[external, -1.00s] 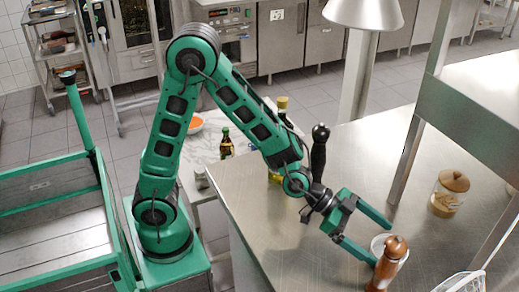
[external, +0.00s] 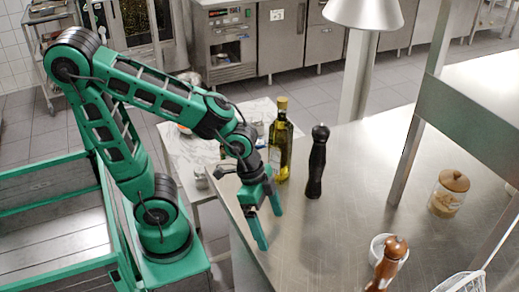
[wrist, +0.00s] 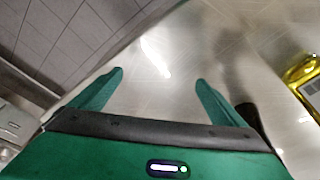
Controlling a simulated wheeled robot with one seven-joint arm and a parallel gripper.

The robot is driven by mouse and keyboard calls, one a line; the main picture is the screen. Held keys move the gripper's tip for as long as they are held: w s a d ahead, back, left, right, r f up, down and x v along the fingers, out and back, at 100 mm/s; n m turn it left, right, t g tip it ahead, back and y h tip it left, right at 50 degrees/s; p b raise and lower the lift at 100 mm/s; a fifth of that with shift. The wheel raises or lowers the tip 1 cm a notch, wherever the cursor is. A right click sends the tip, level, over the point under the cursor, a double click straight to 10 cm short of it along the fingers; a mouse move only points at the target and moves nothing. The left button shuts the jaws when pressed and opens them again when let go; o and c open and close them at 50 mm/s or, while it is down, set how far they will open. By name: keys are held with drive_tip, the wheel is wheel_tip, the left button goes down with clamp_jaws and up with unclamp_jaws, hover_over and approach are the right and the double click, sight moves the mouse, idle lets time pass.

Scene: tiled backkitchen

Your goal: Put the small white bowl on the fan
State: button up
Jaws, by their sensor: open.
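The small white bowl (external: 377,247) stands on the steel counter, partly hidden behind a brown wooden mill. My gripper (external: 271,228) is open and empty over the counter's left edge, well to the left of the bowl. In the wrist view both fingers of my gripper (wrist: 160,78) are spread over bare steel, and the bowl does not show. I cannot make out a fan for certain; a white wire-like object (external: 461,284) at the bottom right edge is cut off.
The wooden mill (external: 388,264) stands against my view of the bowl. A black mill (external: 317,165) and an oil bottle (external: 280,150) stand behind my gripper. A lidded glass jar (external: 447,196) is at the right, by the shelf post (external: 407,160). The counter's middle is clear.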

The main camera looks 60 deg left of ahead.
drive_tip(key=s+a+r+n+g+y, duration=0.1)
drive_tip(key=s+a+n+g+y, duration=0.1)
drive_tip(key=s+a, duration=0.6)
drive_tip(key=shift+s+a+r+y, duration=0.15)
drive_tip(key=shift+s+a+y, duration=0.25)
drive_tip(key=shift+s+y, duration=0.35)
drive_tip(key=shift+w, duration=0.15)
